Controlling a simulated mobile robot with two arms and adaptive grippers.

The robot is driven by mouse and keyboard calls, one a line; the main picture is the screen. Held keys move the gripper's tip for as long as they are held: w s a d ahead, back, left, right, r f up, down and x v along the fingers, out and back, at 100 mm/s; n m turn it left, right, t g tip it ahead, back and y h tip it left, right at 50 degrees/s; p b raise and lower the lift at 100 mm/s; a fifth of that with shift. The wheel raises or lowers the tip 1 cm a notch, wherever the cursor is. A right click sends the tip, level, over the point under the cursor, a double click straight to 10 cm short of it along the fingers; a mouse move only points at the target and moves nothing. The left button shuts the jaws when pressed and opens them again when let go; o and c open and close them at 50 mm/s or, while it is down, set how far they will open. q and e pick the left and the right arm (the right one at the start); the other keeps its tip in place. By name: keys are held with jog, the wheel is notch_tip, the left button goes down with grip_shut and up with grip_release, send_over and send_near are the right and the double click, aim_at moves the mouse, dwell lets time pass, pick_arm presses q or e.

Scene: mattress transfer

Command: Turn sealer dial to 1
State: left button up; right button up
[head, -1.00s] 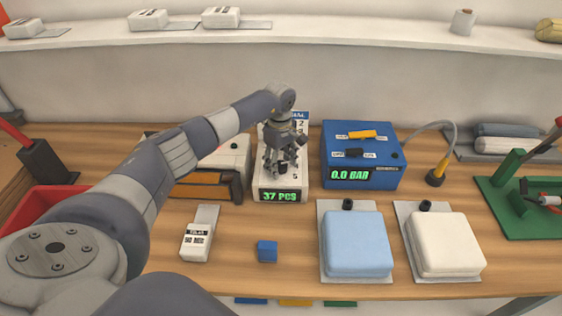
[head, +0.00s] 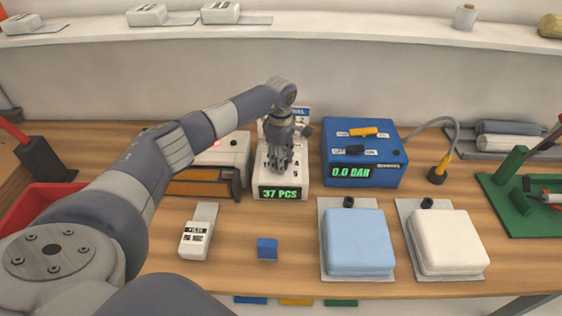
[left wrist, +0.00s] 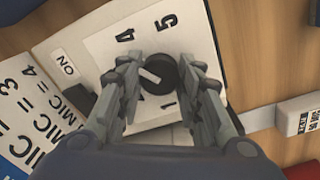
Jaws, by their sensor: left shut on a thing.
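The white sealer box (head: 297,183) stands mid-bench, with a green "37 PCS" display on its front. Its black round dial (left wrist: 160,75) shows in the left wrist view, with a white line across it. The numbers 4 and 5 are above the dial and 1 is below it; other numbers are partly hidden by the fingers. My left gripper (head: 277,168) points down over the sealer's top. In the left wrist view its two fingers (left wrist: 163,90) are shut on the dial from both sides. The head view hides the dial behind the gripper. My right gripper is not in view.
A blue box (head: 362,155) with a "0.0 BAR" display stands right of the sealer. Left of it is a white-topped unit (head: 228,150). A small blue block (head: 267,249) and two folded pads, blue (head: 358,242) and white (head: 445,242), lie in front.

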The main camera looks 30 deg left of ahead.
pick_arm(q)
jog(key=n+b, duration=0.1)
jog(key=n, duration=0.1)
jog(key=shift+n, duration=0.4)
jog(key=n, duration=0.3)
jog(key=shift+n+b, duration=0.3)
jog(key=shift+b, duration=0.05)
jog(key=n, duration=0.3)
jog(key=shift+w+n, duration=0.1)
jog(key=shift+n, duration=0.2)
jog(key=n, duration=0.3)
jog(key=shift+n+b, duration=0.3)
jog(key=shift+n, duration=0.1)
jog(key=n, duration=0.6)
jog(key=shift+r, duration=0.1)
jog(key=n+p, duration=0.1)
jog(key=n, duration=0.5)
jog(key=shift+w+n, duration=0.1)
jog(key=shift+n, duration=0.3)
jog(key=o, duration=1)
jog(key=shift+o, duration=0.3)
